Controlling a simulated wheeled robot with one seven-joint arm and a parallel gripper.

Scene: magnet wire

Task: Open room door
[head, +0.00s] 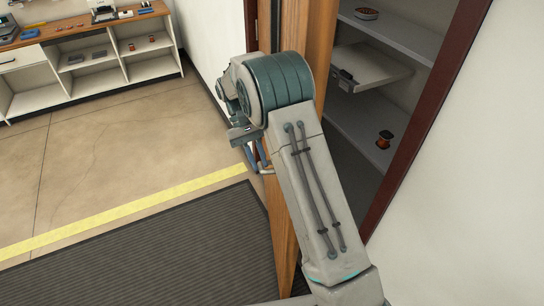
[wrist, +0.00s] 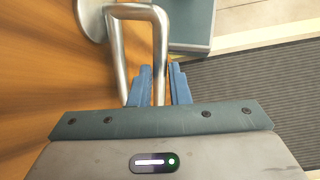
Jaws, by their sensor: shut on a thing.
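The wooden door (head: 283,232) stands ajar and shows nearly edge-on behind my arm in the head view; its orange-brown face (wrist: 50,60) fills the left of the wrist view. A metal lever handle (wrist: 160,45) with a round base projects from that face. My gripper (wrist: 160,85) has its two blue fingers on either side of the handle's bar and is shut on it. In the head view the gripper (head: 256,160) is at the door's left face, partly hidden by my own wrist and arm.
A dark red door frame (head: 425,115) and white wall stand right. Through the gap are shelves (head: 405,40) with a copper-coloured spool (head: 384,139). A grey ribbed mat (head: 160,255) and yellow floor line (head: 120,217) lie left. A white shelf bench (head: 90,65) stands far left; floor between is clear.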

